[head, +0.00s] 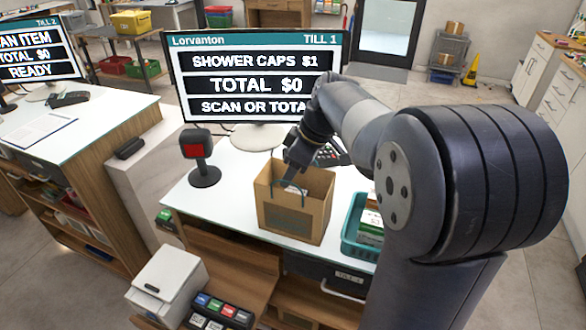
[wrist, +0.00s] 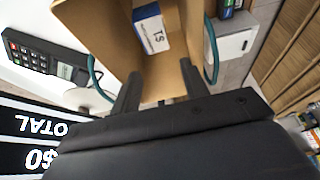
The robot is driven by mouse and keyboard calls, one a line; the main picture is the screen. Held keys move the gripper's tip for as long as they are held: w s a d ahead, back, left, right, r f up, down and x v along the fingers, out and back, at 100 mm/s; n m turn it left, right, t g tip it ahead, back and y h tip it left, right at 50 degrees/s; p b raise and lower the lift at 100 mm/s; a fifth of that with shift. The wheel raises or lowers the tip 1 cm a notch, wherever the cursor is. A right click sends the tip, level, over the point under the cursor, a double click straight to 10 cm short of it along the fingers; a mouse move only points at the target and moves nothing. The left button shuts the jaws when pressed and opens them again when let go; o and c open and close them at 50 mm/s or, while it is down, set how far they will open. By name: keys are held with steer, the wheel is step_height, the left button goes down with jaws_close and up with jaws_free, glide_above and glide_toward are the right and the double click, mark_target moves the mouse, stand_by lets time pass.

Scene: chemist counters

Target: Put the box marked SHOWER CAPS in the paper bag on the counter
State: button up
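The brown paper bag (head: 293,217) stands open on the white counter, and its inside shows in the wrist view (wrist: 105,25). A small white and blue box (wrist: 150,28) marked $1 lies inside the bag; its name is not readable. In the head view the bag's front wall mostly hides it. My gripper (wrist: 160,70) is over the bag's mouth, its two fingers spread apart with nothing between them. The box is beyond the fingertips and looks clear of them. In the head view my gripper (head: 291,172) reaches down into the bag's opening.
The till screen (head: 255,82) reads SHOWER CAPS $1, TOTAL $0. A red-faced scanner (head: 196,150) stands left of the bag. A teal basket (head: 352,240) with goods is at the right. A card terminal (wrist: 40,55) sits behind the bag. A white printer (head: 168,283) is in front, lower left.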

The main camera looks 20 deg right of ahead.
steer(key=shift+o, duration=1.2)
steer(key=shift+r, duration=0.1)
steer(key=w+a+r+p+v, duration=0.1)
steer(key=p+v, duration=0.5)
steer(key=v, duration=1.1)
steer(key=shift+w+a, duration=0.25)
steer(key=shift+a, duration=0.35)
step_height(320, 180, down, 11)
steer(key=w+a+b, duration=0.1)
steer(key=b, duration=0.5)
steer(key=shift+a, duration=0.25)
